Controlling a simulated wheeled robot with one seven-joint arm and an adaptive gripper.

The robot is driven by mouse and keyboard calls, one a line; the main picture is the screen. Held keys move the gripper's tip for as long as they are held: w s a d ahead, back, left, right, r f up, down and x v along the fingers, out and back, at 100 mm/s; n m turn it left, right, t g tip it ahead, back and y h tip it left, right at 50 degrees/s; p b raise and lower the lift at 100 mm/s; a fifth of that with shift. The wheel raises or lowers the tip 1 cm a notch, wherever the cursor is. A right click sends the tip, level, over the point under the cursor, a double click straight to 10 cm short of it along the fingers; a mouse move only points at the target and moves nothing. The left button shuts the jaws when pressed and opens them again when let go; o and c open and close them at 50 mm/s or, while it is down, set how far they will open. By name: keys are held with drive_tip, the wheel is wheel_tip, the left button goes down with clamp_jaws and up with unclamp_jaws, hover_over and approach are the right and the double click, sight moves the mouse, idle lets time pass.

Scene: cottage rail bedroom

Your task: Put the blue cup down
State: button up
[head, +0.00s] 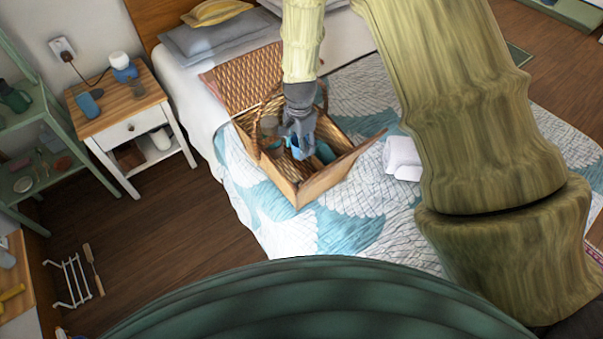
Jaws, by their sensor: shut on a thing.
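My gripper (298,136) points down over the open wicker basket (305,192) on the bed. It is shut on a small blue thing, apparently the blue cup (296,147), which is mostly hidden by the fingers. I cannot tell whether the cup touches the basket's floor. Another blue-teal item (325,153) shows in the basket just right of the fingers. The basket's handle (252,133) rises beside the gripper.
The basket's woven lid (245,78) is open towards the pillows, and a wooden flap (342,165) sticks out at right. A folded white towel (402,158) lies right of the basket. A nightstand (118,108) with small items stands left of the bed.

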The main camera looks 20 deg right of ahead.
wheel_tip(320, 180, down, 14)
drive_tip(key=b, duration=0.8)
drive_tip(key=shift+w+r+b, duration=0.1)
drive_tip(key=shift+r+b, duration=0.15)
drive_tip(key=shift+b, duration=0.1)
drive_tip(key=shift+f, duration=0.1)
drive_tip(key=o, duration=0.8)
drive_tip(key=shift+r+b, duration=0.6)
drive_tip(key=shift+r, duration=3.3)
